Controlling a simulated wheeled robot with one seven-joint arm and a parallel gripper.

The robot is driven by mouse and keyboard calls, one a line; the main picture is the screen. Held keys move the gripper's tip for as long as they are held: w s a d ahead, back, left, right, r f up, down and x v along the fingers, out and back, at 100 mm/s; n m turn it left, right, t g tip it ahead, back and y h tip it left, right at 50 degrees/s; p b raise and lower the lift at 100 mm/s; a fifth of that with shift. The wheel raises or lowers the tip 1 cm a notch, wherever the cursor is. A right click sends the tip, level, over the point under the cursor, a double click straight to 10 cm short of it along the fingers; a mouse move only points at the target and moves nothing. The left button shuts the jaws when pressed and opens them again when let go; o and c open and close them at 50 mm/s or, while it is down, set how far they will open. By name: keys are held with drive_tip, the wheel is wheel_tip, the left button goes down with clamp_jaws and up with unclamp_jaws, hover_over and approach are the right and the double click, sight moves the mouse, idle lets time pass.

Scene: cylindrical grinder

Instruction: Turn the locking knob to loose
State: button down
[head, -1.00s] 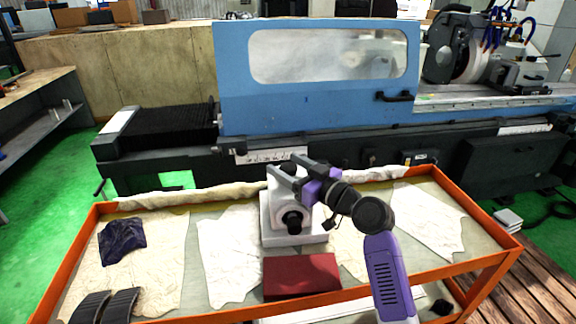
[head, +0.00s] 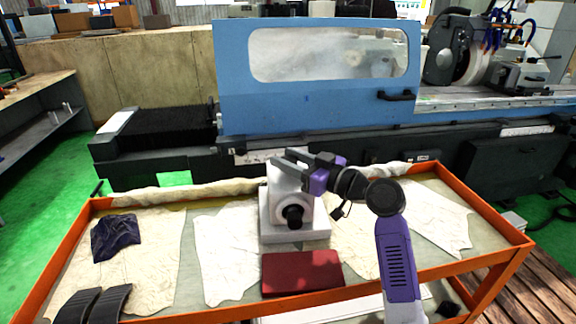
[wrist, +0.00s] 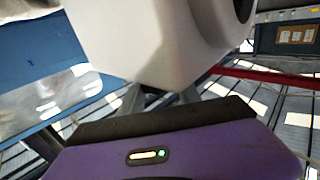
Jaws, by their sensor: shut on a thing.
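A white unit (head: 286,183) stands upright on a pale base plate (head: 292,236) in the middle of the cart. A dark round part (head: 293,215) sits low on its front face. My gripper (head: 282,157) is at the top of the unit, coming in from the right, with its fingers pointing left. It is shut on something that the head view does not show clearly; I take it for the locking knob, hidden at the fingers. In the wrist view the unit's white body (wrist: 160,40) fills the upper middle, in front of the fingers, and hides their tips.
The orange-rimmed cart (head: 440,262) holds a dark red block (head: 302,273), a dark cloth (head: 116,238) and black curved pieces (head: 103,304). The blue grinder (head: 310,105) stands behind the cart. Paper sheets (head: 226,258) lie flat beside the unit.

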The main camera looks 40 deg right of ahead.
sight(296, 162)
drive_tip(key=c, duration=0.8)
unclamp_jaws()
drive_tip(key=shift+c, duration=0.2)
drive_tip(key=shift+s, duration=0.1)
drive_tip(key=shift+s+d+b, duration=0.25)
drive_tip(key=shift+s+b, duration=0.3)
drive_tip(key=shift+s, duration=1.4)
drive_tip(key=shift+s+d+b, duration=0.2)
drive_tip(key=shift+s+b, duration=0.3)
drive_tip(key=shift+s, duration=1.4)
